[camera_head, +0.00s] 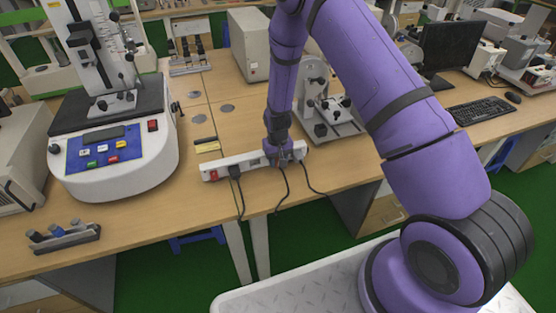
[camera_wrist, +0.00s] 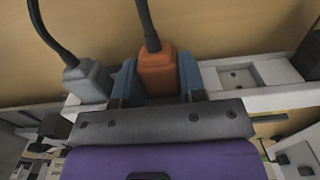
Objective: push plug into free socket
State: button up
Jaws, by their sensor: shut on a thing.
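The orange plug (camera_wrist: 157,72) with its black cable is in the wrist view, between the two blue fingers of my gripper (camera_wrist: 156,82). My gripper is shut on it. The white power strip (camera_wrist: 275,71) lies under the plug, and an empty socket (camera_wrist: 238,80) shows to the right of the fingers. I cannot tell whether the plug's pins are in a socket. In the head view my gripper (camera_head: 284,158) is over the right part of the power strip (camera_head: 207,165), hiding the orange plug.
A grey plug (camera_wrist: 87,81) sits on the strip left of my gripper in the wrist view. In the head view a black plug (camera_head: 235,171) sits near the red switch (camera_head: 213,175). Cables hang over the table's front edge. A white testing machine (camera_head: 120,165) stands at left.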

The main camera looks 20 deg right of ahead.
jog(key=shift+w+r, duration=0.2)
jog(key=shift+w, duration=0.5)
jog(key=shift+s+f, duration=0.1)
jog(key=shift+s, duration=0.4)
jog(key=shift+s+f, duration=0.1)
jog(key=shift+s, duration=1.85)
